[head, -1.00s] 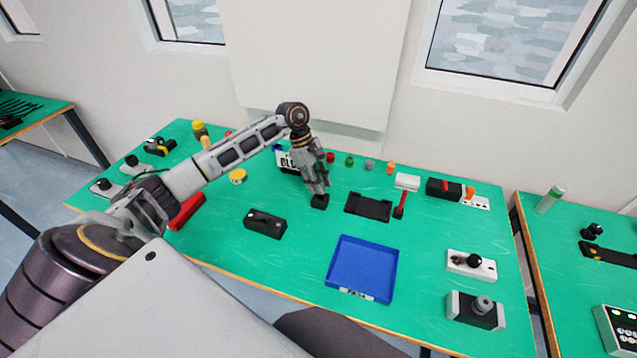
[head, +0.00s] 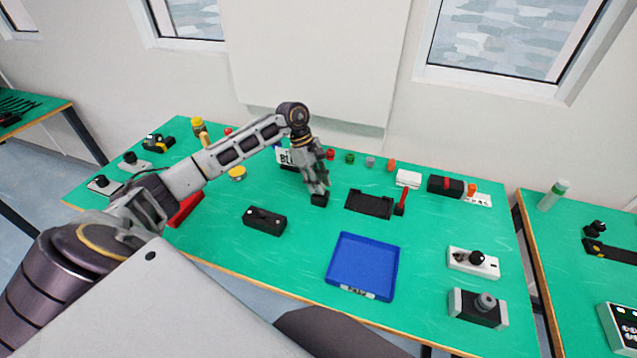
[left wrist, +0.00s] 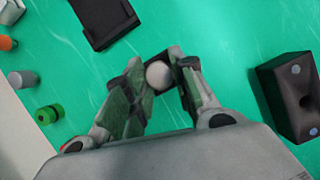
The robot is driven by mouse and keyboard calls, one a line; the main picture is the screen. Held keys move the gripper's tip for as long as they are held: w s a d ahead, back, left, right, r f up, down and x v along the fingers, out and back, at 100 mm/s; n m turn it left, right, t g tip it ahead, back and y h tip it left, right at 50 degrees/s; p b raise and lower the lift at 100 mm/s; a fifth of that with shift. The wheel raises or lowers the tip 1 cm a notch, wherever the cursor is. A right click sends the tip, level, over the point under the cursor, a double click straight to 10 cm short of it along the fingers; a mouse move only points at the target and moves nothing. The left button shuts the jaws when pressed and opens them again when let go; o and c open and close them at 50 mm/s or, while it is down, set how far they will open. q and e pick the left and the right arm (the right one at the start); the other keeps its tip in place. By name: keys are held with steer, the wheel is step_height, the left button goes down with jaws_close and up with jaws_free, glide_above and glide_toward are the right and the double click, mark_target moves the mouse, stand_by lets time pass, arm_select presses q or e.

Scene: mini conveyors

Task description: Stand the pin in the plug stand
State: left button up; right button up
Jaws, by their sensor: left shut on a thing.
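My left gripper (head: 319,190) is shut on the pin, whose pale round top (left wrist: 159,75) shows between the fingers in the left wrist view. My right gripper is not in view.
A black block with two pale dots (head: 265,221) is left of the gripper, a flat black tray (head: 369,204) right of it. A blue tray (head: 362,266) lies in front. Small coloured parts, including a green one (head: 350,158), stand behind. Green tabletop is free between them.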

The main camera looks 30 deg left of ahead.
arm_select(q)
steer(key=shift+f+b, duration=0.5)
steer(key=shift+f, duration=0.1)
steer(key=o, duration=1.1)
steer(key=shift+r, duration=0.1)
steer(key=v, duration=1.2)
steer(key=shift+w, duration=0.1)
stand_by(0.6)
step_height(320, 180, up, 9)
steer(key=p, duration=0.9)
steer(key=shift+r+p, duration=0.55)
steer(key=shift+f, duration=0.1)
